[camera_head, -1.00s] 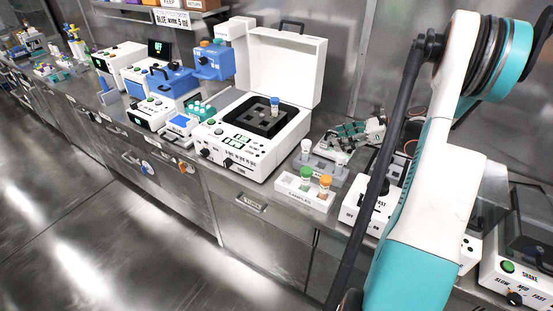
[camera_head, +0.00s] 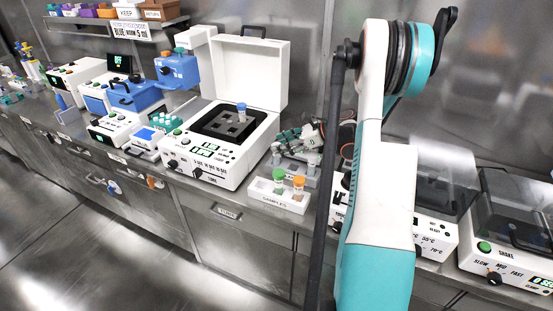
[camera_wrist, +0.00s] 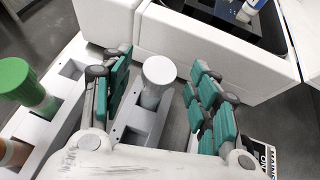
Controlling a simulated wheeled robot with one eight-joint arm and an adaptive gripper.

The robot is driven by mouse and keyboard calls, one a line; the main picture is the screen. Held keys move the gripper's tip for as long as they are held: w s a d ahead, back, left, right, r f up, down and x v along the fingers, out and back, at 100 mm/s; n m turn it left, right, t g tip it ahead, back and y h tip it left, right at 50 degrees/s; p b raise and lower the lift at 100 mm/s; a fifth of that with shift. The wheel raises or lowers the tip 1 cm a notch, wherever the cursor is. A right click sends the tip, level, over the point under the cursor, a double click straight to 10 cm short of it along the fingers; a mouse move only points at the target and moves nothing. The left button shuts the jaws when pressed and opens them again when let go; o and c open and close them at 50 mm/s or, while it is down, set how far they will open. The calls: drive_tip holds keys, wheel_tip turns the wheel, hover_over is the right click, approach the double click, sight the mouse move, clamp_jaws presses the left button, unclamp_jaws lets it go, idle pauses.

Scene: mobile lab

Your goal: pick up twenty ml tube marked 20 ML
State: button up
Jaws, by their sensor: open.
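A white-capped tube (camera_wrist: 158,72) stands upright in a grey rack (camera_wrist: 143,118) in the wrist view. My gripper (camera_wrist: 162,62) is open, with one teal-padded finger on each side of this tube. A gap shows between the tube and each finger. No 20 ML marking can be read on it. In the head view my gripper (camera_head: 298,138) is over the grey rack behind the samples rack, and it hides the white-capped tube there.
The white SAMPLES rack (camera_head: 268,198) holds a green-capped tube (camera_head: 279,175) and an orange-capped tube (camera_head: 298,184). The open white centrifuge (camera_head: 215,165) stands close by, with a blue-capped tube (camera_head: 242,110) in it. Shaker machines (camera_head: 510,260) stand to the right.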

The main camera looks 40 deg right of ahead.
drive_tip(key=x, duration=0.2)
drive_tip(key=shift+w+a+f, duration=0.15)
drive_tip(key=shift+w, duration=0.05)
drive_tip(key=shift+c, duration=0.4)
drive_tip(key=c, duration=1.2)
